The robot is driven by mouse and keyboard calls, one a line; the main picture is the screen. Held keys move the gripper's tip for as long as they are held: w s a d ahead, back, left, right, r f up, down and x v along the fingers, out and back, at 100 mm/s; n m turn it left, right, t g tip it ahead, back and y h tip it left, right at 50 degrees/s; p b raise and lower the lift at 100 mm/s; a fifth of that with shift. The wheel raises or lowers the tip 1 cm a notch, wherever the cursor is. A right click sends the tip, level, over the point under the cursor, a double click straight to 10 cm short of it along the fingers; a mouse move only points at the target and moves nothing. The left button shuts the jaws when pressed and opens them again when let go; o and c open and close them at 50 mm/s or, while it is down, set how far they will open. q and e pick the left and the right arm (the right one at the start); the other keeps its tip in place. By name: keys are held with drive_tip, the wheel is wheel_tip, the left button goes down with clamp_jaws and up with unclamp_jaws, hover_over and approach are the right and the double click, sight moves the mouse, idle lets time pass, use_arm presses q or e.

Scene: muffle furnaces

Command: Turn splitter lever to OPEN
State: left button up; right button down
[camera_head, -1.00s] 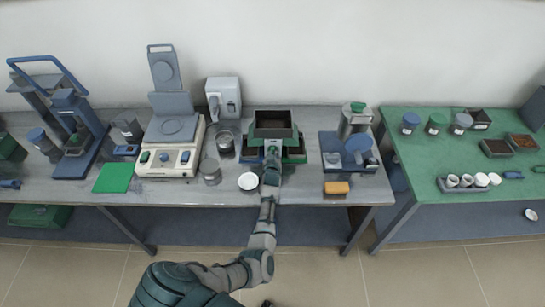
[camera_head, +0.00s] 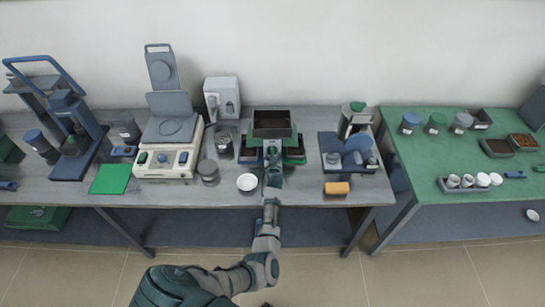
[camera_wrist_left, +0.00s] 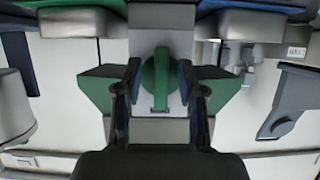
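The splitter (camera_head: 272,130) stands at the middle of the grey bench, with a dark open hopper on top and green sides. In the left wrist view its green lever (camera_wrist_left: 161,80) runs upright in the picture against a grey plate. My left gripper (camera_wrist_left: 160,92) is open, with one finger on each side of the lever and gaps between. In the head view my left gripper (camera_head: 273,158) is at the splitter's front and hides the lever. No OPEN marking is readable. My right gripper is not in view.
A small white dish (camera_head: 247,182) sits left of my gripper, near metal cans (camera_head: 208,171). The green table (camera_head: 420,165) stands further right.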

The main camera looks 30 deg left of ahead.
use_arm(q)
drive_tip(key=shift+w+r, duration=0.1)
drive_tip(key=shift+r, duration=0.1)
drive_tip(key=shift+r, duration=0.1)
drive_tip(key=v, duration=0.7)
idle(0.6)
